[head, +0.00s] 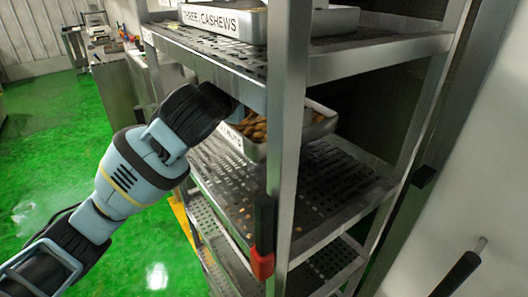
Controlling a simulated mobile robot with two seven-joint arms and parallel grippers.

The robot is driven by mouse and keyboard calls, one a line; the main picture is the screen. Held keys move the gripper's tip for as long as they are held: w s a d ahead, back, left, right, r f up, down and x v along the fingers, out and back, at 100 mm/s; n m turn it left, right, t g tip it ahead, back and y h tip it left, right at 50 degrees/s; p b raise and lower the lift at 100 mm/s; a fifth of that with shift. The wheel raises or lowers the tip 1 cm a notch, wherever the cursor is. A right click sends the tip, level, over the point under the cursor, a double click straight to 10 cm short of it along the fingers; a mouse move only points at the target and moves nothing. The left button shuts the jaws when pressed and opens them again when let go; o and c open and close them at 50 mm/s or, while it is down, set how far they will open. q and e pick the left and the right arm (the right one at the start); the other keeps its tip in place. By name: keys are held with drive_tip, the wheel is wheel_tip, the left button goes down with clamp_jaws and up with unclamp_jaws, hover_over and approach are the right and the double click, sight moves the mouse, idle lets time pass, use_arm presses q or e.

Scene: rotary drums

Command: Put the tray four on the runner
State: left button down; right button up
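A light metal tray (252,148) holding brown nuts sits in the rack, on or just above a middle shelf. Its front label is partly hidden and ends in what looks like "LNUTS". No number shows, so I cannot tell if it is tray four. My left gripper (232,112) is at the tray's left front, beside the rack's front post. Its fingertips are hidden or too dark to make out, so its opening and contact with the tray are unclear. My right gripper is not in view. I cannot identify the runner for certain.
Another tray (224,20), labelled "THREE CASHEWS", stands on the upper shelf (350,62). The rack's front post (285,130) carries a red-ended black fitting (262,262). Green floor (60,150) is open at left.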

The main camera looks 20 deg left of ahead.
use_arm(q)
drive_tip(key=shift+s+r, duration=0.1)
drive_tip(key=shift+r, duration=0.05)
hover_over(252, 121)
wheel_tip(252, 121, down, 5)
drive_tip(key=shift+r+b, duration=0.1)
drive_tip(key=shift+b, duration=0.35)
drive_tip(key=shift+f, duration=0.6)
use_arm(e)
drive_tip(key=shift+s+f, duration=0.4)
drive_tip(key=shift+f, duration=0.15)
use_arm(q)
drive_tip(key=shift+f, duration=0.1)
drive_tip(key=shift+f+b, duration=0.4)
drive_tip(key=shift+f, duration=1.45)
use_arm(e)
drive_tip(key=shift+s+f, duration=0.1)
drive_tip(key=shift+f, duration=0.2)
use_arm(q)
drive_tip(key=shift+r, duration=0.1)
drive_tip(key=c, duration=1.3)
unclamp_jaws()
drive_tip(key=shift+f, duration=0.35)
